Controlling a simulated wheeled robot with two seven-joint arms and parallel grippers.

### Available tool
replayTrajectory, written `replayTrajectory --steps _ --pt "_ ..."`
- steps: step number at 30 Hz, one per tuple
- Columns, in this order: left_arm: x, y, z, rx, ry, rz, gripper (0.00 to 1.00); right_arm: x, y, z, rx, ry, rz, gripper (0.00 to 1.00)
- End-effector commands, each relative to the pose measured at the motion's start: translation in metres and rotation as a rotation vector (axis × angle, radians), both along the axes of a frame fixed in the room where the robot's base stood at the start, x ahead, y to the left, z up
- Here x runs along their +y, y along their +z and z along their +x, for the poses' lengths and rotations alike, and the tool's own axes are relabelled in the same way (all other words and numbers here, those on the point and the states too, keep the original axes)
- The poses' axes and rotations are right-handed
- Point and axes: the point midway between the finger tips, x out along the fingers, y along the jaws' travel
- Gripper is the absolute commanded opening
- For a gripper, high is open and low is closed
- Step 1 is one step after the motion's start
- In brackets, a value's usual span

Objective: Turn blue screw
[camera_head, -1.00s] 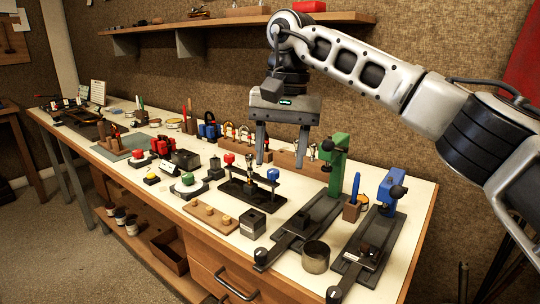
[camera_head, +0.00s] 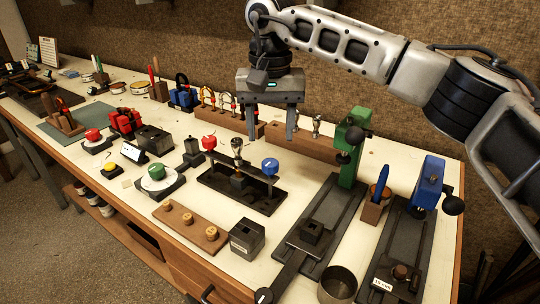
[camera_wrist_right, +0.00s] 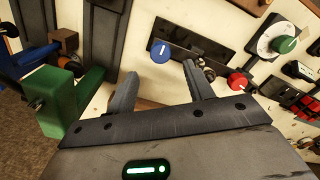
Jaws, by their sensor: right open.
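The blue screw (camera_head: 270,167) is a round blue knob with a white mark, standing on a post at the right end of a dark stand (camera_head: 221,190). It also shows in the right wrist view (camera_wrist_right: 160,52), just beyond the fingertips. A red knob (camera_head: 209,142) is at the stand's other end, with a metal piece (camera_head: 237,150) between them. My right gripper (camera_head: 271,138) is open and empty, pointing down above and behind the stand, apart from the blue screw. It also shows in the right wrist view (camera_wrist_right: 161,80). My left gripper is not in view.
A green press (camera_head: 352,150) and a blue press (camera_head: 427,185) stand to the right. A wooden peg block (camera_head: 190,226), a dark box (camera_head: 247,239) and a metal cup (camera_head: 338,286) are in front. A wooden rack (camera_head: 300,145) is behind the gripper.

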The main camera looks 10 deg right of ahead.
Motion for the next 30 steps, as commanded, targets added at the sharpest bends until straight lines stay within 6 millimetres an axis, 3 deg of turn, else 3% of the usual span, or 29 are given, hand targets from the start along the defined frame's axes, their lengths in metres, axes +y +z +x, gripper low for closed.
replayTrajectory --steps 3,9,15,23,28,30 --pt "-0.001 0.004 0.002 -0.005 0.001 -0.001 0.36 0.0 -0.026 -0.001 0.003 0.0 -0.001 0.52" --pt "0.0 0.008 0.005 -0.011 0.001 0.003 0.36 0.0 -0.055 0.0 0.002 -0.001 -0.001 0.52" --pt "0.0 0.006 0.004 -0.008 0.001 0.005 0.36 0.0 -0.068 0.0 0.0 0.0 0.0 0.52" --pt "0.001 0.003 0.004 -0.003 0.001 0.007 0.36 0.0 -0.069 0.0 -0.001 0.0 0.0 0.52" --pt "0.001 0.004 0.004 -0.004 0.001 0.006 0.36 0.0 -0.069 0.0 -0.001 0.0 0.0 0.08" --pt "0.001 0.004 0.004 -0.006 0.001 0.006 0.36 0.0 -0.069 0.0 -0.001 0.0 0.0 0.07"
